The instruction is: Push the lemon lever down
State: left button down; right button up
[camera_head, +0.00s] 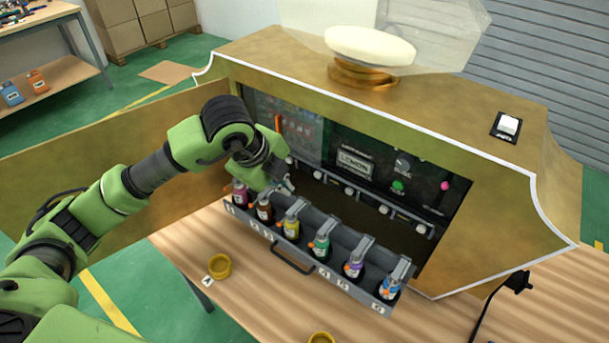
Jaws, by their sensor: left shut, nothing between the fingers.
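The gold perfume machine (500,215) stands open, and a "LEMON" label (355,163) shows on its dark inner panel. A pulled-out drawer (294,262) holds several bottles with grey tops. One is a yellow bottle (291,226), third from the left. I cannot tell for certain which part is the lemon lever. A green knob (398,186) and a pink knob (444,185) show on the panel, right of the label. My left gripper (287,187) is shut and empty, above the left part of the drawer and left of the label. My arm hides part of the panel.
The machine's open door (85,150) spreads left behind my arm. A gold ring (219,265) lies on the wooden table (265,310), and another gold ring (321,338) is at the bottom edge. A white rocker switch (507,125) is on the machine's top.

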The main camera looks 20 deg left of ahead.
pick_arm(q)
jog(key=d+p+v, duration=0.1)
jog(key=p+v, duration=0.2)
jog(key=v, duration=0.4)
jog(key=shift+a+r+p, duration=0.35)
jog(key=shift+a+r, duration=0.05)
jog(key=shift+r, duration=0.05)
jog(key=shift+f, duration=0.1)
